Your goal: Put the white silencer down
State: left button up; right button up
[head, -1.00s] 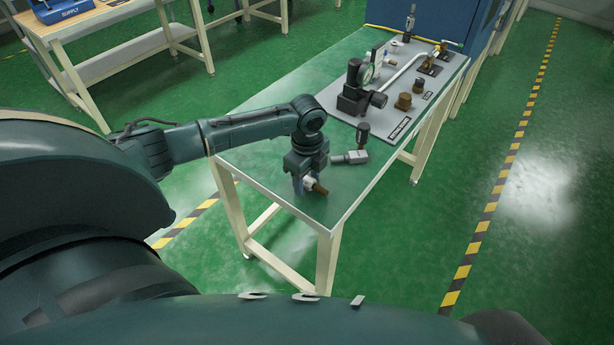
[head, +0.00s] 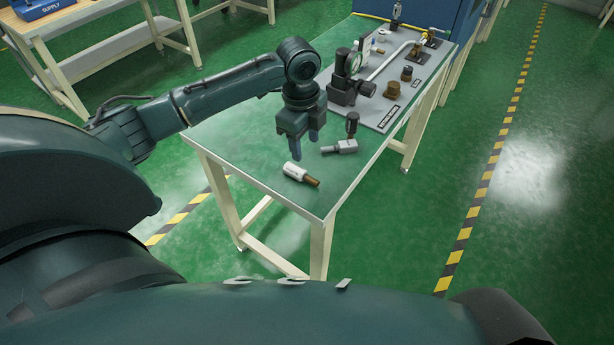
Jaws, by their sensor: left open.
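The white silencer (head: 294,170), a small white cylinder with a brown threaded end, lies on its side on the green table top (head: 235,140) near the front end. My left gripper (head: 305,150) is open and empty, pointing down just above and behind the silencer, apart from it. My right gripper does not show in the head view.
A grey fitting (head: 342,147) with a black knob (head: 352,122) lies right of the left gripper. Behind it, a grey panel (head: 380,122) carries a gauge, a black regulator (head: 345,85) and brass fittings (head: 392,89). The table's front corner is clear.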

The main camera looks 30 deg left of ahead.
pick_arm(q)
jog(key=d+f, duration=0.2)
jog(key=s+d+f+n+t+h, duration=0.1)
jog(key=d+f, duration=0.1)
jog(key=d, duration=0.1)
jog(key=s+d+f+h, duration=0.1)
jog(key=d+f, duration=0.2)
jog(key=shift+s+n+t, duration=0.1)
jog(key=shift+n+t, duration=0.2)
jog(key=shift+t, duration=0.1)
jog(key=s+d+f+n+t+h, duration=0.3)
jog(key=s+d+f+n+t, duration=0.15)
jog(key=d, duration=0.45)
jog(key=s+a+f+n+t+y, duration=0.1)
jog(key=s+a+n+t, duration=0.1)
jog(key=s+n, duration=0.3)
jog(key=s+a+f+n+t+y, duration=0.1)
jog(key=s+n+t, duration=0.1)
jog(key=s+n, duration=0.2)
jog(key=shift+s+a+f+n, duration=0.35)
jog(key=shift+s, duration=0.85)
